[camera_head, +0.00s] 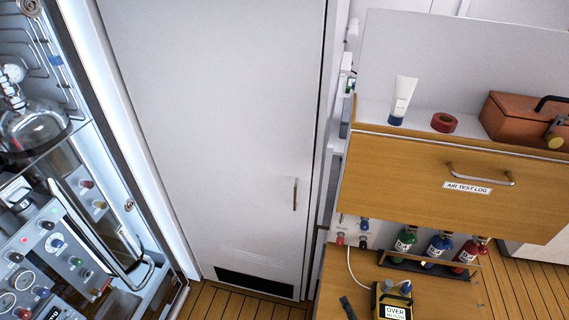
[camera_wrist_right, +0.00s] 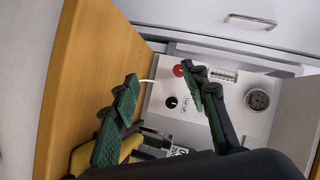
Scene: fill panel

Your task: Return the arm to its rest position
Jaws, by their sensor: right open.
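My right gripper (camera_wrist_right: 162,82) shows in the right wrist view as two dark fingers with green pads. The fingers stand apart with nothing held between them. Behind the gap is a light panel (camera_wrist_right: 205,125) with a red knob (camera_wrist_right: 178,70) and a black knob (camera_wrist_right: 171,102). I cannot tell how far the fingers are from the panel. A small dark shape (camera_head: 347,308) is at the bottom edge of the head view, and I cannot tell what it is. My left gripper is not in view.
A wooden board (camera_wrist_right: 92,60) stands close on the left in the wrist view. In the head view, a yellow device (camera_head: 378,298) sits on the wooden surface below several small bottles (camera_head: 437,246). A tall grey door (camera_head: 225,130) fills the middle.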

